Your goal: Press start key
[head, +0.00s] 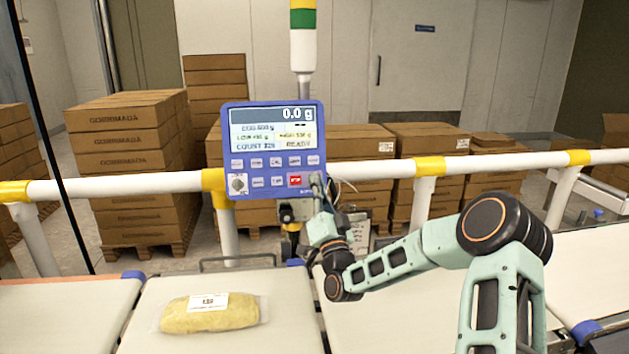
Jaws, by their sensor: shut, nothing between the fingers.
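The blue checkweigher control panel (226,142) is mounted above the white rail. Its screen (271,131) reads 0.0 g, a count and READY. Two rows of small keys lie below the screen, with a red key (295,181) in the lower row. The key labels are too small to read, so I cannot tell which is the start key. My gripper (316,181) is shut and empty, at the panel's lower right corner, just right of the red key. It hides part of that corner. I cannot tell whether its tips touch the panel.
A yellow packet (209,313) with a white label lies on the belt (150,337) at lower left. A white rail with yellow joints (430,166) runs behind the belts. Stacked cartons (130,160) stand beyond it. A signal light (303,40) rises behind the panel.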

